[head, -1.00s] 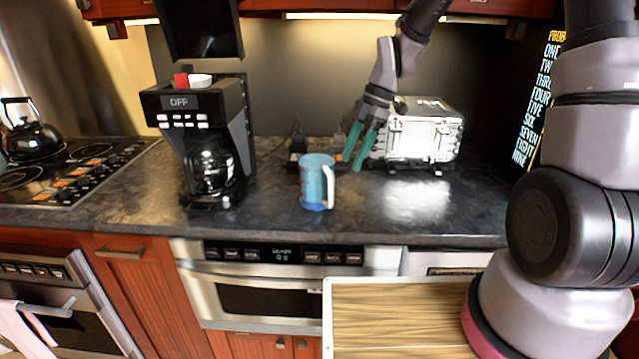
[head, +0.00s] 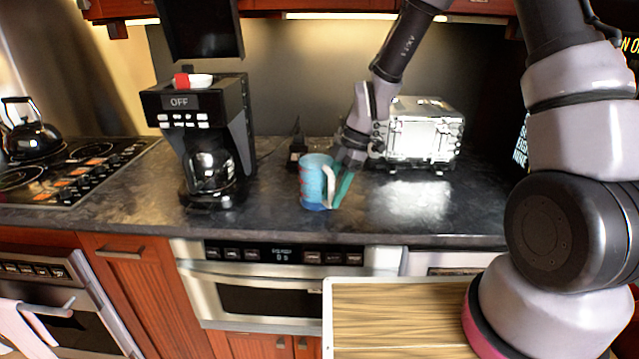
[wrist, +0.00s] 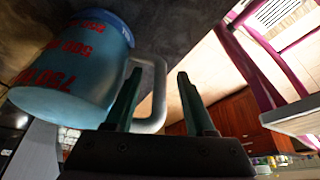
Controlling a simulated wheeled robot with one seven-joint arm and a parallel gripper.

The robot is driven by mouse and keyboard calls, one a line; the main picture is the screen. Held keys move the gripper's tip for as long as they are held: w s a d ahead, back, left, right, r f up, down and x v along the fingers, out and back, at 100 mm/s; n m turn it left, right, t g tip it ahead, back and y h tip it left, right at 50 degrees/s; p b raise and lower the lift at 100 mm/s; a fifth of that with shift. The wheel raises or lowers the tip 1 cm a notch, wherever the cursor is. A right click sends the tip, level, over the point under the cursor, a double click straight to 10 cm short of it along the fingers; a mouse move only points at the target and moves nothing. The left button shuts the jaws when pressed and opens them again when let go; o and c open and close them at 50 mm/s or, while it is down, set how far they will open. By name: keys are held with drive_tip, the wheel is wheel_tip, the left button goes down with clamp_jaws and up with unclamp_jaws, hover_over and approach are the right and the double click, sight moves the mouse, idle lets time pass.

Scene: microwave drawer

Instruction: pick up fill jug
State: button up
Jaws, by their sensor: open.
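The fill jug (head: 316,182) is a blue, slightly see-through jug with a pale grey handle on its right side. It stands upright on the dark counter, right of the coffee maker. My gripper (head: 341,190) has green fingers and is at the handle side of the jug. In the wrist view the jug (wrist: 75,65) shows red volume markings. Its handle (wrist: 157,95) reaches between the two open fingers of my gripper (wrist: 158,90). Whether a finger touches the handle I cannot tell.
A black coffee maker (head: 205,135) reading OFF stands left of the jug. A silver toaster oven (head: 420,135) stands behind and to the right. The counter (head: 265,215) in front of the jug is clear. A kettle (head: 32,132) sits on the stove at the far left.

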clamp_jaws()
idle(1.4)
